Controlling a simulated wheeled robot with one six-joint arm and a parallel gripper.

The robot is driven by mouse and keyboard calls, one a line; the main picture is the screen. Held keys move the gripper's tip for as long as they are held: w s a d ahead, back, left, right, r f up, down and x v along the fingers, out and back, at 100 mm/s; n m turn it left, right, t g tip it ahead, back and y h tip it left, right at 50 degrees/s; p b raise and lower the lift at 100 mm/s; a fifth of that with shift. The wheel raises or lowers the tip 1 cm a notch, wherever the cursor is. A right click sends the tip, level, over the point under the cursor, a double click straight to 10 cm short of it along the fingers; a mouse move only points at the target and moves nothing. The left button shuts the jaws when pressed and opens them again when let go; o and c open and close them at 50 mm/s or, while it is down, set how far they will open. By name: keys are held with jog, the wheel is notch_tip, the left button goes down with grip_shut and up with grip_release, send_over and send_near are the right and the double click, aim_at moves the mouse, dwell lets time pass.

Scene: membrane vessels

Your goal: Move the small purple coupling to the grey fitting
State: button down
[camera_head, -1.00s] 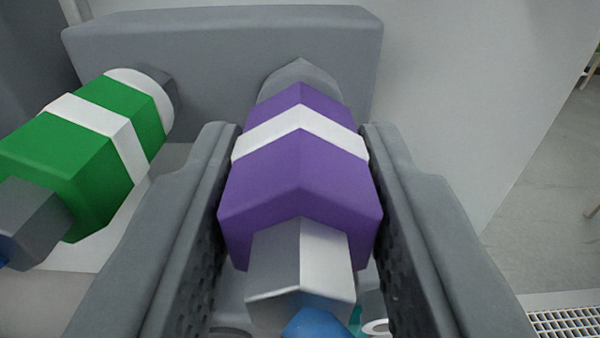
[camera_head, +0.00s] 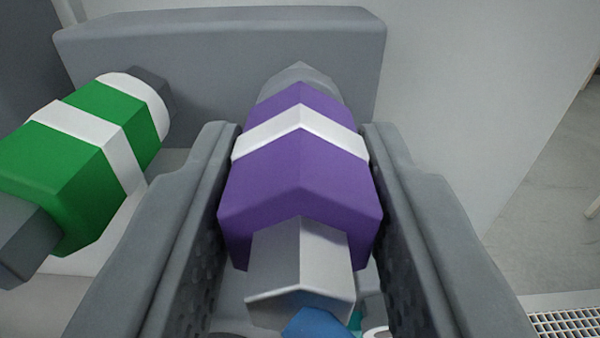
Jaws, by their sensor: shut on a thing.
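The purple coupling (camera_head: 300,180) has a white band and a grey hexagonal near end. It lies between the two fingers of my gripper (camera_head: 300,150), which is shut on it. A grey fitting (camera_head: 301,75) shows just beyond the coupling's far end, in front of a grey block. I cannot tell whether the coupling touches or joins this fitting, since its far end hides the contact.
A green coupling (camera_head: 85,145) with white bands is at the left, near my left finger. The wide grey block (camera_head: 220,50) stands behind both. A blue part (camera_head: 315,322) shows below the purple coupling. A floor grating (camera_head: 570,322) is at the lower right.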

jog(key=shift+w, duration=0.25)
jog(key=c, duration=0.9)
grip_release()
jog(key=s, duration=1.7)
jog(key=shift+s, duration=0.15)
jog(key=shift+s, duration=0.1)
